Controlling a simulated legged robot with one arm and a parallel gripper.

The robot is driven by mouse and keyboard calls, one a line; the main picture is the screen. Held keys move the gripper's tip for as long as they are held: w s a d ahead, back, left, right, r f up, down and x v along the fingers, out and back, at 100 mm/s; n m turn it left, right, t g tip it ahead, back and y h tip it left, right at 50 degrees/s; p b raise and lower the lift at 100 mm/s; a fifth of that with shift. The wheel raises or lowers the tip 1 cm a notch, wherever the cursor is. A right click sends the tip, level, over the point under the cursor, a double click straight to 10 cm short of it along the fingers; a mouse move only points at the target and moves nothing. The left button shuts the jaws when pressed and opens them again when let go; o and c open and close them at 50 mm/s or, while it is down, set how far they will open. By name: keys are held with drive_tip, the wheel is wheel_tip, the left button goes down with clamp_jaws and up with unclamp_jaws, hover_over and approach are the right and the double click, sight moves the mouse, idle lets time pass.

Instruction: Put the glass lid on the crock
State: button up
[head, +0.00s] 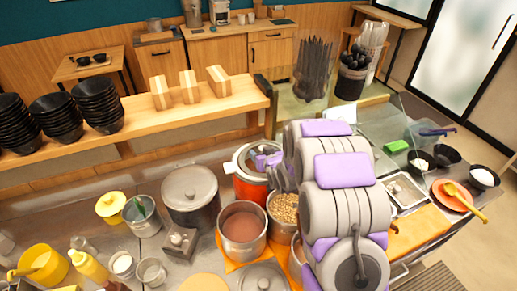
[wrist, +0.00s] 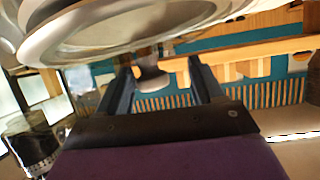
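The red crock (head: 249,189) stands on the counter left of my arm in the head view. A round glass lid with a pale rim (head: 237,158) shows at its top, partly hidden by my gripper (head: 268,158). I cannot tell whether the lid is fully seated. The fingers are apart, with a clear gap between the knob and the right finger.
A steel pot of brown beans (head: 242,225) and a pot of pale beans (head: 284,207) stand close in front of the crock. A large lidded pot (head: 190,193) is to its left. Behind, a wooden shelf (head: 130,116) holds stacked black bowls (head: 97,104).

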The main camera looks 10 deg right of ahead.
drive_tip(key=v, duration=0.6)
drive_tip(key=shift+r, duration=0.1)
drive_tip(key=shift+v, duration=0.95)
drive_tip(key=shift+s+d+r, duration=0.1)
drive_tip(key=shift+s+r, duration=0.25)
drive_tip(key=shift+s, duration=0.05)
drive_tip(key=s+r+g, duration=0.3)
drive_tip(key=s+g, duration=0.2)
drive_tip(key=s, duration=1)
drive_tip(key=s+a+r+m+g+h, duration=0.1)
drive_tip(key=s+r+g, duration=0.3)
drive_tip(key=s, duration=1)
drive_tip(key=s+r+g, duration=0.3)
drive_tip(key=s+g, duration=0.2)
drive_tip(key=s, duration=1)
drive_tip(key=shift+s+a+r+g+h, duration=0.3)
drive_tip(key=shift+a+g+h, duration=0.05)
drive_tip(key=shift+g+h, duration=0.05)
drive_tip(key=shift+f, duration=0.1)
wheel_tip(320, 180, down, 8)
drive_tip(key=b, duration=0.7)
drive_tip(key=shift+b, duration=0.4)
